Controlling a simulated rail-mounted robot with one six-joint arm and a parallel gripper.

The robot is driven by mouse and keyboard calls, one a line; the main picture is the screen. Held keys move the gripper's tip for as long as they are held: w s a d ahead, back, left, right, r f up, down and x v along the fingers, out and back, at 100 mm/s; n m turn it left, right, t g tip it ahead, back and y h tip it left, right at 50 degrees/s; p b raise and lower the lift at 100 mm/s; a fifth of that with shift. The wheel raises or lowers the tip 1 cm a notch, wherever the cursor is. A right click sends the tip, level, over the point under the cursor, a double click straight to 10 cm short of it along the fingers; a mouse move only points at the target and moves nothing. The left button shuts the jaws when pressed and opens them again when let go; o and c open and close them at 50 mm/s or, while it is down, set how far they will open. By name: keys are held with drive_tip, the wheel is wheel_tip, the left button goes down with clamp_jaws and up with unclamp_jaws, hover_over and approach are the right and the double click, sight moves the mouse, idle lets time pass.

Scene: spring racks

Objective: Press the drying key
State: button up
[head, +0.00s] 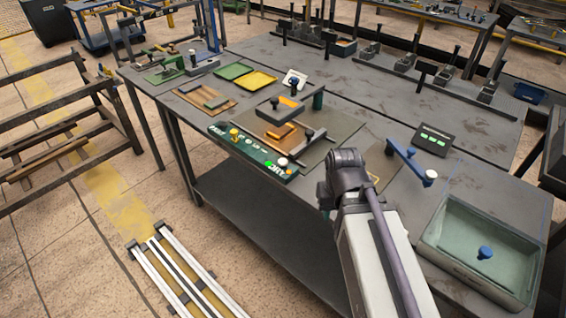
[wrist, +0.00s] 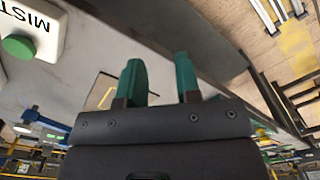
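I cannot make out a label for the drying key in either view. A dark green control panel (head: 250,150) lies along the front edge of the table, with a yellow knob (head: 234,133), a white knob (head: 283,162) and a lit green patch near its right end. In the wrist view, a white box (wrist: 48,22) with a round green button (wrist: 19,46) reads "MIST" upside down at the upper left. My gripper (wrist: 160,82) shows in the wrist view with its two green fingers apart and nothing between them. In the head view, my gripper cannot be made out.
A green-lit black display (head: 433,139) and a blue-ended lever (head: 410,160) stand on the right of the table. A tray (head: 440,258) with a blue knob (head: 485,252) inside is at the right front. Brown boards, fixtures and green and yellow trays (head: 257,80) fill the left and middle.

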clamp_jaws()
idle(1.4)
